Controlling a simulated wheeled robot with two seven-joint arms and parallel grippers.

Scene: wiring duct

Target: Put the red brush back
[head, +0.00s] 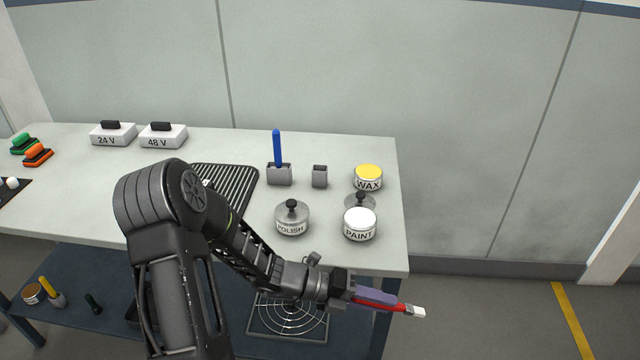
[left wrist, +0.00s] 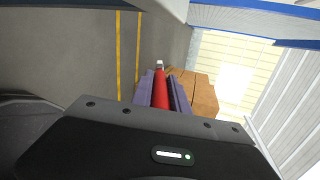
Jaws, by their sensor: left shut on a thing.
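My left gripper (head: 378,298) is shut on the red brush (head: 398,307), out past the table's front right corner. The brush lies nearly level, with its white tip pointing right. In the left wrist view the red handle (left wrist: 160,92) sits between the purple-grey fingers (left wrist: 163,100), with the pale tip at the far end. On the table, a grey holder (head: 280,176) has a blue brush (head: 277,148) standing upright in it. A second small grey holder (head: 319,178) to its right has no brush in it. My right gripper is not in view.
Tins marked POLISH (head: 291,221), PAINT (head: 359,226) and WAX (head: 367,180) stand near the holders. A knobbed lid (head: 361,200) shows behind PAINT. A black ribbed mat (head: 232,183) lies left. A lower shelf (head: 80,290) holds small items. Brown boxes (left wrist: 198,94) show in the wrist view.

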